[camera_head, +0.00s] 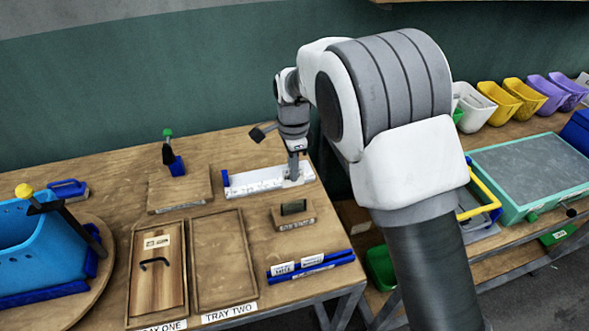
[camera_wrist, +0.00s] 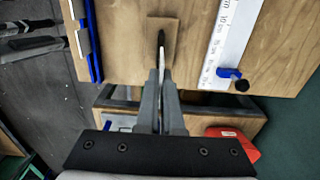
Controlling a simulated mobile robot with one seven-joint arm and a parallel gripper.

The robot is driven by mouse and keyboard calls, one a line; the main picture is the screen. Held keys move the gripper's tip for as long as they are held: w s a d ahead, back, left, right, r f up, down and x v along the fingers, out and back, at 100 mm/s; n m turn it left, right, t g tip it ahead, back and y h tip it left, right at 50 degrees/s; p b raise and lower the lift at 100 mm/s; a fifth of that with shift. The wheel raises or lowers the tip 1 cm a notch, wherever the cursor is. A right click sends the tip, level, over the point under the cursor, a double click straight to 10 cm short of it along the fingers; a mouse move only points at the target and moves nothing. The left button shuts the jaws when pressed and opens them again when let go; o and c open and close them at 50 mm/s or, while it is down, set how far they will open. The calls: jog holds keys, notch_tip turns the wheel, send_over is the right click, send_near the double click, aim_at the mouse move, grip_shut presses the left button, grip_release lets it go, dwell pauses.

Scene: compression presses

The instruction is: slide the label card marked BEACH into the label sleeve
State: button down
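My gripper (camera_head: 294,178) points down over the near side of the white ruler board in the head view. In the wrist view my gripper (camera_wrist: 162,76) has its fingers close together around a thin pale card (camera_wrist: 163,58), seen edge-on; its lettering cannot be read. The label sleeve is a small dark holder (camera_head: 294,207) on a wooden block (camera_head: 283,218), in front of my gripper in the head view. The wrist view shows the dark holder (camera_wrist: 161,37) just beyond the fingertips, in line with the card; whether they touch cannot be told.
A blue rack (camera_head: 340,258) with white label cards (camera_head: 284,268) lies at the table's front right edge. The ruler board (camera_head: 252,182) lies behind the sleeve block. Tray two (camera_head: 223,300) is to the left, beside tray one (camera_head: 135,318). Some bare wood surrounds the block.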

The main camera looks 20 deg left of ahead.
jog(key=shift+f+b, duration=1.7)
jog(key=shift+f, duration=1.25)
jog(key=shift+f+b, duration=1.05)
jog(key=shift+f, duration=0.95)
jog(key=c, duration=1)
grip_release()
jog(key=shift+r, duration=0.1)
notch_tip(320, 180, up, 17)
jog(key=shift+f, duration=0.15)
jog(key=shift+r, duration=0.3)
jog(key=shift+d, duration=0.1)
